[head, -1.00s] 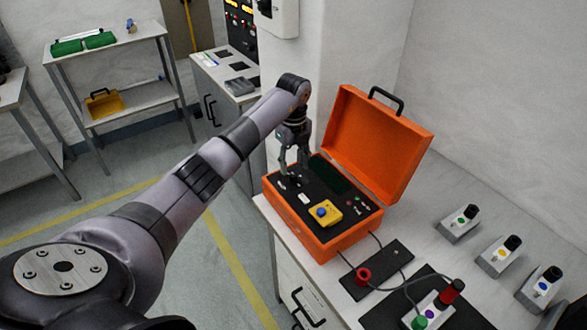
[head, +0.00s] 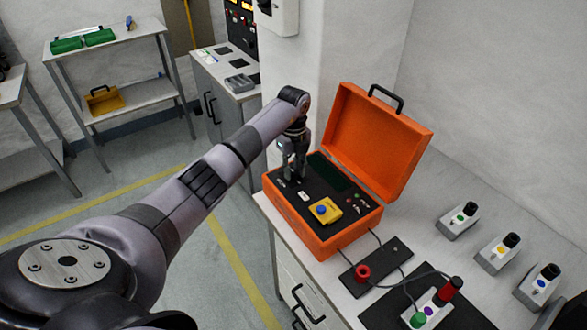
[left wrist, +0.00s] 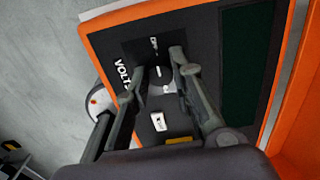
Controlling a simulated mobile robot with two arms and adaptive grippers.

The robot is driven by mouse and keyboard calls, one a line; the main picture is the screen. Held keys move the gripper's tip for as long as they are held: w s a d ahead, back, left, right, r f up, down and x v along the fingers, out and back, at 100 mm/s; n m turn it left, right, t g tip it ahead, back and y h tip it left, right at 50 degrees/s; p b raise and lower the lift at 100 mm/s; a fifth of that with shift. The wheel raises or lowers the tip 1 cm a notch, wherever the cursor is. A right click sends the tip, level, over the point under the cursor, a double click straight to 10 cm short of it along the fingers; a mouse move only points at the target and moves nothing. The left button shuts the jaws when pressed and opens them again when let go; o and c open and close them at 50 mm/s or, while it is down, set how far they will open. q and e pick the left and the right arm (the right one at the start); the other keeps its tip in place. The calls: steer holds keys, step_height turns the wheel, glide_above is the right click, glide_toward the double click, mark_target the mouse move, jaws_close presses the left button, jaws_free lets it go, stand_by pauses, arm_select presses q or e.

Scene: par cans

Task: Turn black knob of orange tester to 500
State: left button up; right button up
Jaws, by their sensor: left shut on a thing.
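The orange tester (head: 316,238) is an open case on the bench, with a black panel inside and its lid tilted back. My left gripper (head: 291,182) is over the panel's left part, pointing down. In the left wrist view my left gripper (left wrist: 157,66) has a finger on each side of the small black knob (left wrist: 158,76) and is shut on it. A white mark shows on the knob. "VOLT" lettering is beside it, partly covered by a finger. The number the knob points to cannot be read. My right gripper is not in view.
A yellow block with a blue button (head: 326,210) and a white switch (left wrist: 158,121) are close by on the panel. The raised lid (head: 377,140) stands behind. Cables run to a black plate (head: 392,252) with a red ring (head: 362,273). Several small grey boxes stand at right.

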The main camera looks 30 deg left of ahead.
arm_select(q)
jaws_close()
